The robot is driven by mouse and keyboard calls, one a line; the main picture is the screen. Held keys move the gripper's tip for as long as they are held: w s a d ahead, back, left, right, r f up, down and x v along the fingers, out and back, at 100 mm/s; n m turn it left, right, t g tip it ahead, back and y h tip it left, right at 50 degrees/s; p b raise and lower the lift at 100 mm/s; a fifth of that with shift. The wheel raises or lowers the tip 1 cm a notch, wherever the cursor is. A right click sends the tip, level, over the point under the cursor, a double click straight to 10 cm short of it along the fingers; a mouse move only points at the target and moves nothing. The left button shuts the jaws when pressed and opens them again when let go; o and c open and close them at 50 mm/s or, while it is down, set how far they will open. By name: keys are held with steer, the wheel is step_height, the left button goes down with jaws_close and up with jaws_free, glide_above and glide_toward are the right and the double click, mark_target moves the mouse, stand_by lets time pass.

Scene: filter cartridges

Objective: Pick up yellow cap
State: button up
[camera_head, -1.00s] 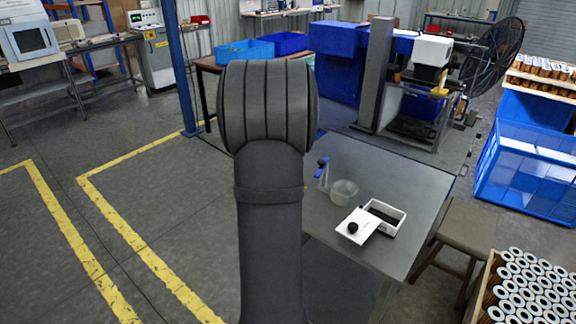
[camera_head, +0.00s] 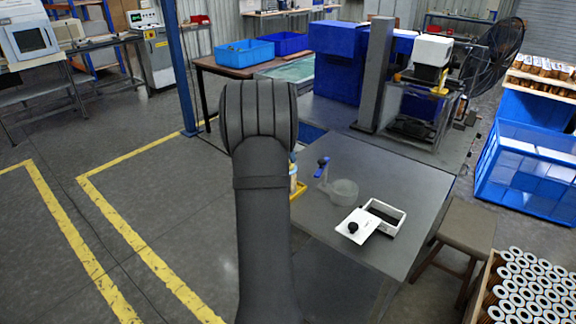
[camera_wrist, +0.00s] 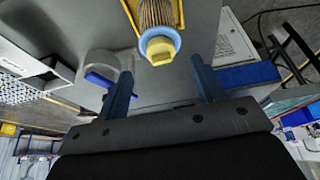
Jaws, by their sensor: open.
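The yellow cap (camera_wrist: 160,51) shows in the wrist view, with a light blue ring around it, at the end of a pleated filter cartridge (camera_wrist: 155,14). The cartridge sits in a yellow holder (camera_wrist: 181,14). My gripper (camera_wrist: 161,66) is open and empty. Its two dark blue fingers are spread left and right, with the cap beyond the tips and between their lines. In the head view part of the cartridge (camera_head: 293,172) shows beside my arm at the table's left edge, with a bit of the yellow holder (camera_head: 300,190). My arm hides the cap and gripper there.
On the grey table (camera_head: 400,170) stand a clear round container (camera_head: 344,191), a blue-handled tool (camera_head: 322,168) and a white box (camera_head: 388,214) with its lid (camera_head: 356,226) alongside. A stool (camera_head: 455,228) and a crate of cartridges (camera_head: 530,290) are at right.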

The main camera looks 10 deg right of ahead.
steer(key=shift+w+x, duration=0.2)
steer(key=shift+x, duration=2.5)
steer(key=shift+d+r, duration=0.1)
steer(key=c, duration=1)
